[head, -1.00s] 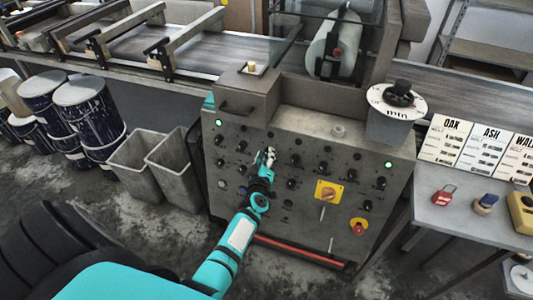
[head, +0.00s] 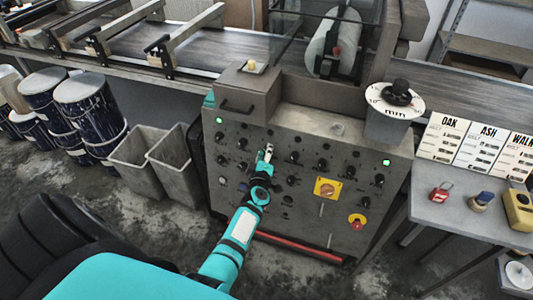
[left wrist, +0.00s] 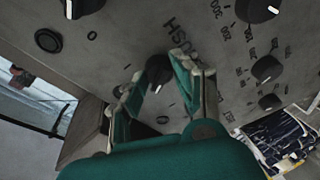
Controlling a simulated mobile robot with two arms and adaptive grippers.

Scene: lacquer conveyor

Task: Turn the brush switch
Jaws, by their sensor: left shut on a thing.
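The grey control panel (head: 300,170) carries several dark knobs. In the left wrist view a dark round knob (left wrist: 158,70) sits between my fingertips, with lettering ending in "USH" printed beside it on the panel. My left gripper (left wrist: 160,85) is shut on this knob, one finger on each side. In the head view my left gripper (head: 267,153) is at the panel's left-middle part, and it hides the knob there. The knob's pointer direction cannot be read clearly. My right gripper is not in view.
Other knobs stand close around, such as one at upper right (left wrist: 267,69). Grey bins (head: 140,160) stand left of the panel, and a side table (head: 450,210) stands right. A red bar (head: 300,248) runs along the bottom.

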